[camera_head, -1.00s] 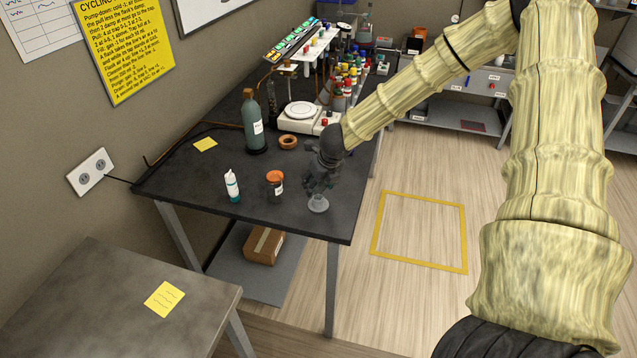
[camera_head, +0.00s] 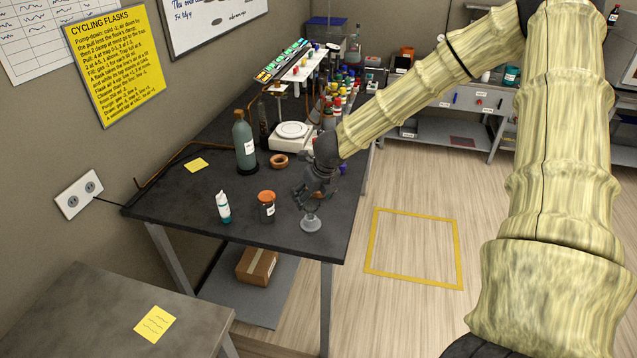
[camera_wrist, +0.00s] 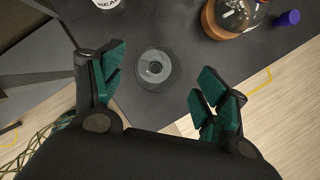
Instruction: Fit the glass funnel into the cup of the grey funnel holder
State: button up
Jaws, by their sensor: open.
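A small grey round stand (camera_head: 311,224), which looks like the funnel holder, is on the dark table near its front right corner. In the wrist view it is a grey disc (camera_wrist: 153,71) with a paler ring and centre. I cannot tell whether the glass funnel sits in its cup; I make out no separate funnel. My gripper (camera_head: 307,197) is above and slightly behind the stand, pointing down. In the wrist view its green-padded fingers (camera_wrist: 160,87) are wide apart, with the stand between and beyond them. They look clear of it.
An orange-lidded jar (camera_head: 266,208) and a white-and-teal bottle (camera_head: 223,207) stand left of the stand. A flask on a cork ring (camera_wrist: 222,22) is close by, beside a purple cap (camera_wrist: 287,18). A tall green bottle (camera_head: 244,145) and a white balance (camera_head: 291,135) are further back.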

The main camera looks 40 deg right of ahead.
jog(key=v, duration=0.8)
jog(key=shift+b, duration=0.3)
jog(key=shift+f, duration=0.1)
dwell(0.4)
